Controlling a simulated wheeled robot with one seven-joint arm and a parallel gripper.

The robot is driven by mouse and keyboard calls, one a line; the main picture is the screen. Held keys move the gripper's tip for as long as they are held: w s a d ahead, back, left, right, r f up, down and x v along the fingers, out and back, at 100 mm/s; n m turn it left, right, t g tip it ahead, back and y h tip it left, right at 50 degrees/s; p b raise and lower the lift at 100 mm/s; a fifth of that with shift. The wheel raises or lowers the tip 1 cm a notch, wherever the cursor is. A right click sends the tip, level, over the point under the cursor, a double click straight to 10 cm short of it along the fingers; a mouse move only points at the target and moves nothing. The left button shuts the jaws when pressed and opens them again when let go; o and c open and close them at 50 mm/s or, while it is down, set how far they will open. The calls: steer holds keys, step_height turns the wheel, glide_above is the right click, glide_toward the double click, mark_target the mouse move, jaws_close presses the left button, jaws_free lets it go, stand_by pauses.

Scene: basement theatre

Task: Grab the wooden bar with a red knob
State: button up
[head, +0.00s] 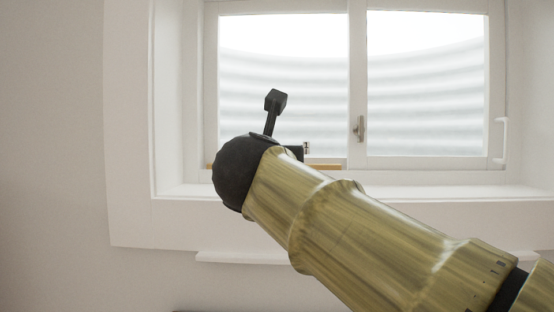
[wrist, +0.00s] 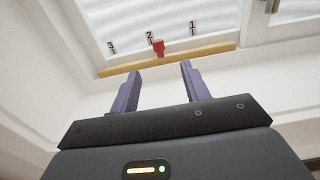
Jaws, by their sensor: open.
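The wooden bar (wrist: 205,49) runs across the wrist view along the bottom of the window, tilted slightly up to the right. Its red knob (wrist: 158,47) stands near the bar's middle. In the head view a short piece of the wooden bar (head: 328,166) shows at the window's lower edge, behind my arm; the red knob is hidden there. My gripper (wrist: 160,70) is open and empty. Its two purple-grey fingers point up toward the bar, one on either side of the knob's line, and the fingertips appear short of the bar.
Small posts numbered 3 (wrist: 112,46), 2 (wrist: 150,36) and 1 (wrist: 193,27) stand behind the bar. The white window sill (head: 400,190) juts below the window, with a ledge (head: 240,257) under it. A window handle (head: 359,128) is on the middle frame.

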steer(key=w+p, duration=0.2)
steer(key=w, duration=0.3)
steer(key=shift+w+r, duration=0.1)
steer(key=shift+w, duration=0.35)
steer(key=shift+s, duration=0.1)
steer(key=shift+w+r+p, duration=0.15)
steer(key=shift+w+p, duration=0.1)
steer(key=shift+p, duration=0.2)
steer(key=w+p, duration=0.2)
steer(key=w, duration=0.2)
steer(key=shift+w+d+p, duration=0.1)
steer(key=shift+w+p, duration=0.2)
steer(key=shift+p, duration=0.1)
jaws_close()
